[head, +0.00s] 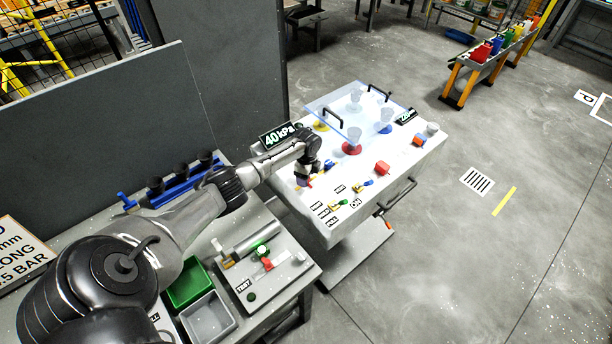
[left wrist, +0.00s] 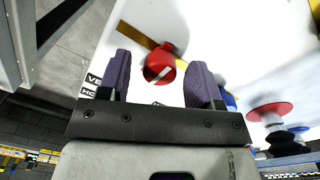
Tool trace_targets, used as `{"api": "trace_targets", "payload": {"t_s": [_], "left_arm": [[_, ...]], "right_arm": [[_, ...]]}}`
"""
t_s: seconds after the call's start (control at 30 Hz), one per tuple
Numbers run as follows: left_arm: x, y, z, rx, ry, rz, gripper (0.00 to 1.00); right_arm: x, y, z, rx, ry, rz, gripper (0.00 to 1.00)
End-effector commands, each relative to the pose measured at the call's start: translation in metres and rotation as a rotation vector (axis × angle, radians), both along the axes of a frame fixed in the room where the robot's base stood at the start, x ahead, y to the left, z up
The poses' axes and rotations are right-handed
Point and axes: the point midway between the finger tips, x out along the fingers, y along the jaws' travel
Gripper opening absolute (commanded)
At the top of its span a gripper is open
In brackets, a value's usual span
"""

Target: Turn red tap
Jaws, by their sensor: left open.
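In the left wrist view, a red tap (left wrist: 160,62) with a rounded handle and a pale bar across it sits by a brass-coloured strip on a white surface. My left gripper (left wrist: 161,72) is open, and the tap shows between its two dark fingers. I cannot tell whether either finger touches it. In the head view my left gripper (head: 304,180) is low over the left side of the white bench (head: 330,222), and it largely hides the tap there. My right gripper is not in view.
A clear raised panel with black handles (head: 333,117) covers several coloured cups at the bench's back. Green (head: 188,284) and grey bins (head: 208,317) stand on the nearer table.

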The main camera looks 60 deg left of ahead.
Motion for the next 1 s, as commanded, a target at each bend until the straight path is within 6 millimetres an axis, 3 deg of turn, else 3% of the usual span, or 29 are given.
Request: {"api": "trace_targets", "payload": {"t_s": [0.27,0.7,1.0], "left_arm": [[0.001,0.001,0.011,0.001,-0.001,-0.001,0.59],[0.003,0.003,0.093,0.002,-0.002,-0.001,0.59],[0.004,0.003,0.13,0.001,-0.001,0.001,0.59]], "right_arm": [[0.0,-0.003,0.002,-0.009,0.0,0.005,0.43],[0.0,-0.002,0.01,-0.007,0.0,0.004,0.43],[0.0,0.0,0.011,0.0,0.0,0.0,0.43]]}}
